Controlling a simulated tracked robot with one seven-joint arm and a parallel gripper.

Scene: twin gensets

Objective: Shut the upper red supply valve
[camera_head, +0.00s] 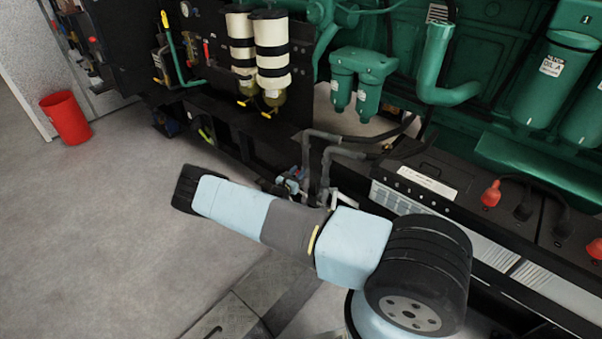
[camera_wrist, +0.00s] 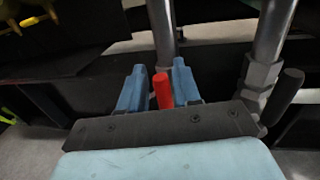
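A red handle (camera_wrist: 163,91) shows in the wrist view, standing between the two blue fingers of my gripper (camera_wrist: 160,88). The fingers are apart, one on each side of the handle, with very little room. I cannot tell if they press on it. The valve body behind the handle is hidden by the gripper. Two grey pipes rise behind, one just beyond the fingers and one (camera_wrist: 273,35) to the right. In the head view my arm covers most of the valve area at the foot of the grey pipes (camera_head: 308,160).
A dark handle (camera_wrist: 287,93) sits by a pipe fitting (camera_wrist: 261,76), right of my gripper. In the head view, batteries with red terminal caps (camera_head: 491,194) stand at the right and the green engine (camera_head: 505,60) behind. A red bin (camera_head: 67,118) stands left on open floor.

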